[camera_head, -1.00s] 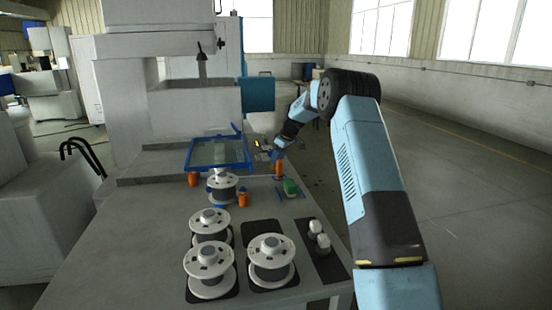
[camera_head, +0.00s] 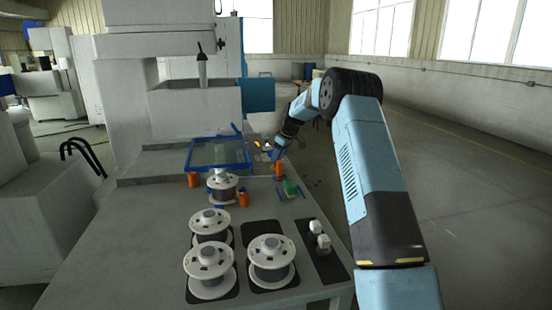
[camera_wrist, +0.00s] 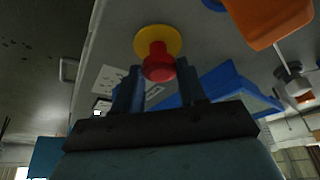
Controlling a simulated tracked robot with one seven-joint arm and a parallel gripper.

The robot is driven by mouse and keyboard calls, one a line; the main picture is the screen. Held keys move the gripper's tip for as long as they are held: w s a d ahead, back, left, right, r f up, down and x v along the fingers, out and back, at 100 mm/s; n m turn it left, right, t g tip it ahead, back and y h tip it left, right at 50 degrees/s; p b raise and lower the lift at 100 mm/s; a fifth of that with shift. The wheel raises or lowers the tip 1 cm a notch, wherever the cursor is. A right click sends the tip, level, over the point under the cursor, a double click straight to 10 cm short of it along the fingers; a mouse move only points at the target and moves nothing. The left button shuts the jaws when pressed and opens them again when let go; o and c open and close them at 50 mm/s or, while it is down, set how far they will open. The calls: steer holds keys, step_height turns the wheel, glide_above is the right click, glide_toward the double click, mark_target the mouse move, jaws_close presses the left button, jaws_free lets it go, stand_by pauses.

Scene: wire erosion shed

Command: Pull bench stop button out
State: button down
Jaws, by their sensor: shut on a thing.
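The bench stop button, a red mushroom head (camera_wrist: 158,62) on a round yellow base (camera_wrist: 170,38), is near the top middle of the wrist view. My gripper (camera_wrist: 158,78) has its two dark fingers on either side of the red head and is shut on it. The fingers hide part of its sides. In the head view my gripper (camera_head: 274,153) is at the far right edge of the grey bench (camera_head: 120,240), and the button cannot be made out there.
An orange bottle (camera_head: 279,168) and a green object (camera_head: 291,187) stand close by my gripper. A blue-framed tray (camera_head: 248,160) lies to its left. White spools (camera_head: 210,224) stand on the near bench. The floor to the right is clear.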

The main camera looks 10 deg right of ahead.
steer(key=c, duration=0.6)
jaws_free()
steer(key=shift+r, duration=0.15)
steer(key=shift+c, duration=0.2)
steer(key=v, duration=1.3)
steer(key=shift+r, duration=0.25)
steer(key=shift+s+d, duration=0.1)
steer(key=shift+s, duration=0.05)
